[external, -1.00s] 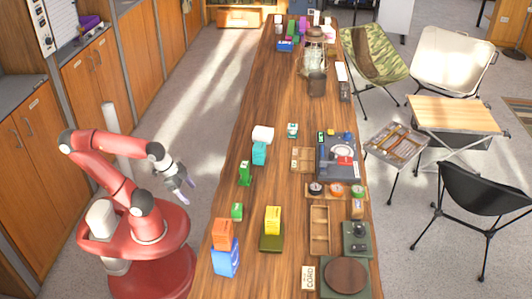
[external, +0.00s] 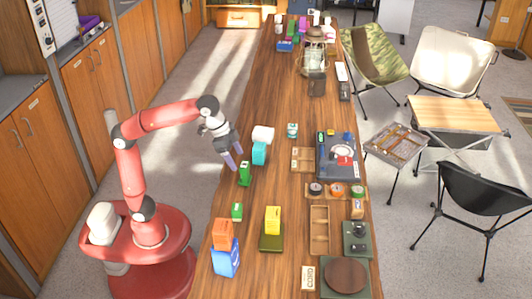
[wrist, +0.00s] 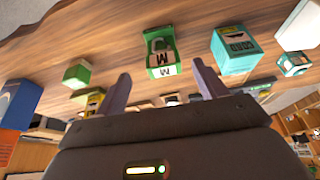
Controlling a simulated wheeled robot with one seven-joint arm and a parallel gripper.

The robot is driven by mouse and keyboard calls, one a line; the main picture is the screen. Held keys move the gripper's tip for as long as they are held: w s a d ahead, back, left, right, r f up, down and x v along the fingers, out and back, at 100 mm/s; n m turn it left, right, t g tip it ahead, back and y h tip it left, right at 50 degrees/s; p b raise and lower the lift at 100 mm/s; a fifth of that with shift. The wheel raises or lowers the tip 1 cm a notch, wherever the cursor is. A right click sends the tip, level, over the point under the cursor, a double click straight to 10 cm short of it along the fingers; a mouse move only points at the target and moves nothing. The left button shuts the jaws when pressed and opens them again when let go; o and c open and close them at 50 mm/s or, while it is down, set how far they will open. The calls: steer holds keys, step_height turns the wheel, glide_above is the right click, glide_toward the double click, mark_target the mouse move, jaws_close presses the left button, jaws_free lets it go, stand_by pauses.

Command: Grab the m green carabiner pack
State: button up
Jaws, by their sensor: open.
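The green carabiner pack marked M (wrist: 161,52) stands in the wrist view just beyond and between my fingertips. It also shows on the long wooden table in the external view (external: 244,174), near the table's left edge. My gripper (external: 236,162) is over that edge, open and empty, close above and beside the pack. In the wrist view my gripper (wrist: 160,85) has its two fingers spread wide. I cannot tell whether a fingertip touches the pack.
A teal box (external: 259,153) stands just behind the pack, with a white item (external: 263,134) farther back. A smaller green box (external: 237,211) stands in front, then an orange box (external: 223,234) on a blue one (external: 226,259). Bare wood lies right of the pack.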

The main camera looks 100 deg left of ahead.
mark_target(243, 165)
steer(key=shift+w+r, duration=0.1)
steer(key=shift+w, duration=0.25)
steer(key=shift+w+f, duration=0.15)
steer(key=shift+f, duration=0.1)
steer(key=b+x, duration=0.1)
steer(key=x, duration=0.6)
steer(key=shift+w+a, duration=0.1)
steer(key=c, duration=1.1)
steer(key=shift+c, duration=0.2)
steer(key=shift+r, duration=0.1)
